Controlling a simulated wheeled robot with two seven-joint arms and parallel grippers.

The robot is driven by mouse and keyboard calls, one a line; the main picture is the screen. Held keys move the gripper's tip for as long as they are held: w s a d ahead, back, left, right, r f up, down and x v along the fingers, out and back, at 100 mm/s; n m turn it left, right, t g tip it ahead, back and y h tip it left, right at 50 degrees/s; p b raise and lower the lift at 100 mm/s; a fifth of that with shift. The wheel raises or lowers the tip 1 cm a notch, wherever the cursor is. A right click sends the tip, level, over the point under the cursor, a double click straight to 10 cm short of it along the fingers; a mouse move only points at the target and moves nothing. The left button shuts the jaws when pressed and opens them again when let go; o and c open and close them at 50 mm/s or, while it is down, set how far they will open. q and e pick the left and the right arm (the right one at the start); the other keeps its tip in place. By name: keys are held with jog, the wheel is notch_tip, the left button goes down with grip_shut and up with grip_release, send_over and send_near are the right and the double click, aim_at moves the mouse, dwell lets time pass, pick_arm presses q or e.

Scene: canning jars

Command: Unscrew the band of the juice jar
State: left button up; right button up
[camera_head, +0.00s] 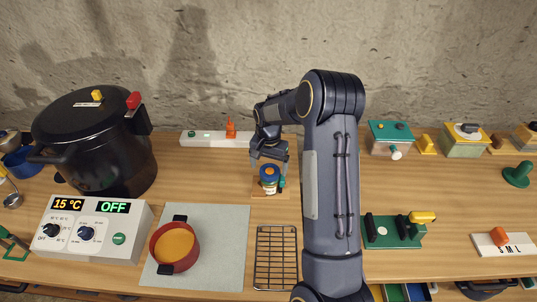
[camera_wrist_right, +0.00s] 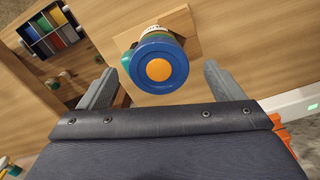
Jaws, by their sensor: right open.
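The juice jar (camera_head: 269,181) stands upright on a small wooden stand (camera_head: 258,191) at the middle of the table in the head view. Its top carries a blue band (camera_wrist_right: 143,69) around an orange centre (camera_wrist_right: 158,69), seen from above in the right wrist view. My right gripper (camera_head: 268,160) is above and just behind the jar, pointing down at it. In the right wrist view its two fingers (camera_wrist_right: 158,85) are open, one on each side of the band, with a gap between band and fingers. A small green part shows beside the jar. My left gripper is not in view.
A black pot (camera_head: 95,140), a control box (camera_head: 90,232) and a red pan (camera_head: 174,247) on a grey mat (camera_head: 222,240) stand at the left. A wire rack (camera_head: 276,257) lies in front of the jar. A green fixture (camera_head: 392,231) is at the right.

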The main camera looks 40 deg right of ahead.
jog(key=shift+f, duration=0.85)
jog(key=c, duration=1.2)
jog(key=shift+s+n, duration=0.1)
jog(key=shift+n, duration=0.9)
jog(key=n, duration=0.2)
jog(key=shift+d+n+b, duration=0.1)
jog(key=shift+n+b, duration=0.2)
jog(key=shift+b, duration=0.05)
jog(key=shift+n, duration=0.6)
jog(key=n, duration=0.3)
jog(key=shift+b, duration=0.3)
